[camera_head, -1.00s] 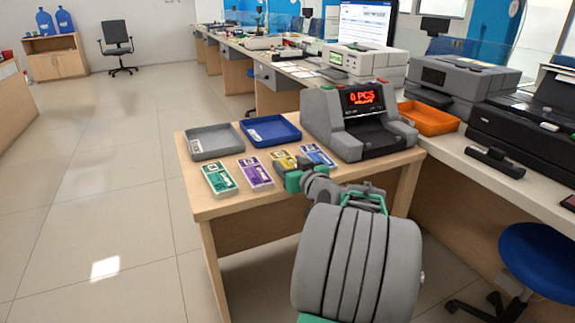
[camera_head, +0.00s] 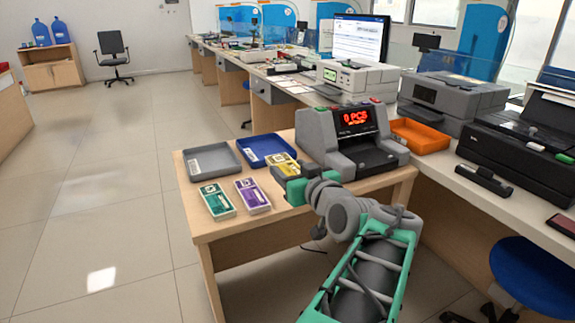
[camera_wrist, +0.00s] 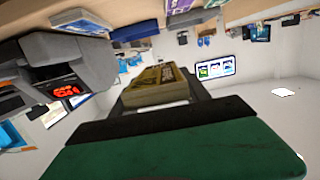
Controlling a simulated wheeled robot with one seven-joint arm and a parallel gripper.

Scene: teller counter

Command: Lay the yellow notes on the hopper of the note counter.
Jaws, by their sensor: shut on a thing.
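My gripper (camera_head: 288,172) is shut on the yellow notes (camera_head: 284,159), a strapped bundle. In the wrist view the yellow notes (camera_wrist: 158,86) show between a dark finger and the green-backed finger. They appear to be held above the small table, just left of the note counter. The note counter (camera_head: 316,150) is grey with a red display reading 0 PCS, and it also shows at the left of the wrist view (camera_wrist: 92,62). Its hopper is empty as far as I can see, partly hard to make out.
Green notes (camera_head: 217,201) and purple notes (camera_head: 252,195) lie at the table's front left. A grey tray (camera_head: 212,174) and a blue tray (camera_head: 266,162) stand behind them. Blue notes (camera_wrist: 82,20) show in the wrist view. An orange tray (camera_head: 420,148) sits right of the counter.

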